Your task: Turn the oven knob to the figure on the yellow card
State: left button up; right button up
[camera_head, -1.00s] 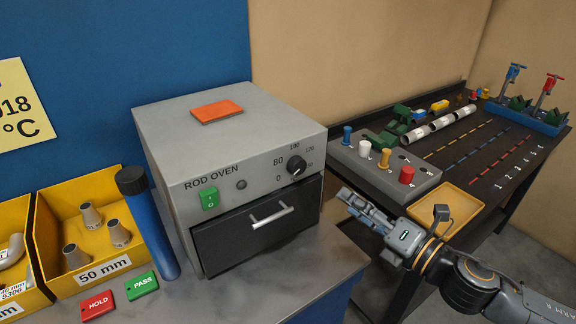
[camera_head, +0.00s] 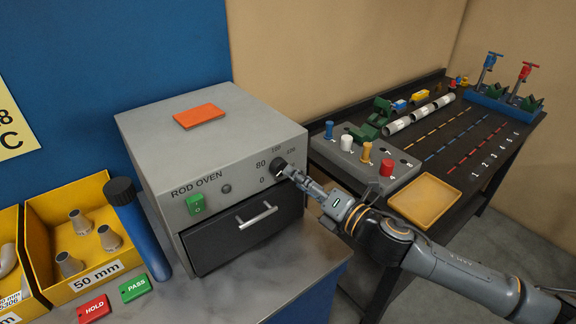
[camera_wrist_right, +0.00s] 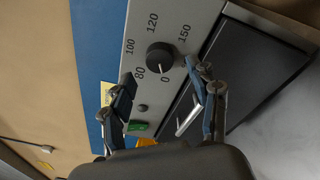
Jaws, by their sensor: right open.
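The rod oven (camera_head: 215,160) is a grey box on the bench. Its black knob (camera_head: 280,168) is on the front panel, and it also shows in the right wrist view (camera_wrist_right: 159,57), with the figures 0, 80, 100, 120 and 150 around it. The knob's white mark appears to be near 80 to 0, but I cannot tell exactly. The yellow card (camera_head: 12,128) is cut by the left edge; only an 8 and a C show. My right gripper (camera_head: 290,172) is at the knob in the head view; in the wrist view its fingers (camera_wrist_right: 160,85) are open, with the knob ahead between them. My left gripper is out of view.
An orange plate (camera_head: 200,115) lies on the oven. A blue capped tube (camera_head: 140,235) stands left. A grey peg block (camera_head: 350,160) and yellow tray (camera_head: 424,200) are on the right table.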

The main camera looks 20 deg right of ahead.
aim_at(283, 169)
jog(key=shift+p+x, duration=0.5)
jog(key=shift+x, duration=1.55)
jog(key=shift+c, duration=0.5)
jog(key=c, duration=1.1)
